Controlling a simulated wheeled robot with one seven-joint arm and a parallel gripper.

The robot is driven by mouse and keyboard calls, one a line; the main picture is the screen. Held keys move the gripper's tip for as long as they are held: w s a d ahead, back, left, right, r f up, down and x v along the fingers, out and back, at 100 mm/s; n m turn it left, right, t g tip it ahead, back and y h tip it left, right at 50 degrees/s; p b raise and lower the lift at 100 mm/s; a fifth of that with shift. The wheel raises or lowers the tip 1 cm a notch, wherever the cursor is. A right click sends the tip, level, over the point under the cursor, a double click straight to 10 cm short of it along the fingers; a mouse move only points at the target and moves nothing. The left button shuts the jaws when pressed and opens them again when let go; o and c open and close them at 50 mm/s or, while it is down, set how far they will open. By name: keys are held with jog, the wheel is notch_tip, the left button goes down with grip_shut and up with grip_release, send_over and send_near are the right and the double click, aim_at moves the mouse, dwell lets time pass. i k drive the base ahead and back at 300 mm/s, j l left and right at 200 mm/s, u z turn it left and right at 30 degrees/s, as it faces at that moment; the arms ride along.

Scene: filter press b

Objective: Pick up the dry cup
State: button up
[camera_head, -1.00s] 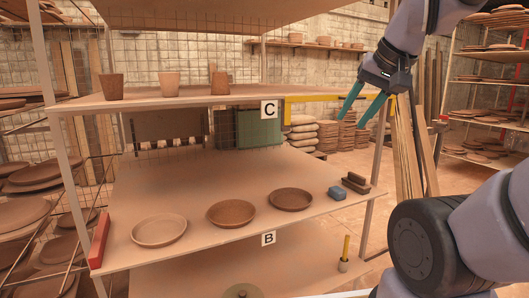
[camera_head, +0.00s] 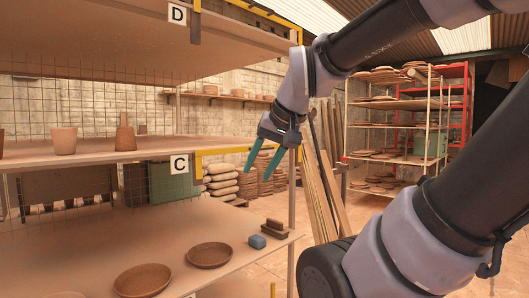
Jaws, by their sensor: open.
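Cups stand upright on the shelf board marked C at the left. The middle cup (camera_head: 64,141) is the palest, a light tan that looks dry. A browner cup (camera_head: 125,139) stands to its right, with a narrow piece showing above its rim. A third, darker cup (camera_head: 1,142) is cut off by the left edge. My gripper (camera_head: 261,171) is open and empty, with its two teal fingers pointing down. In the picture it is right of the shelf's cups, near the rack's right post, apart from every cup.
The shelf board above, marked D (camera_head: 177,14), overhangs the cups. A yellow bar (camera_head: 225,151) runs by label C (camera_head: 179,164). Planks (camera_head: 318,190) lean behind my arm.

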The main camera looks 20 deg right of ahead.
aim_at(64, 140)
jog(key=k+j, duration=0.8)
jog(key=j, duration=1)
jog(key=i+u, duration=0.05)
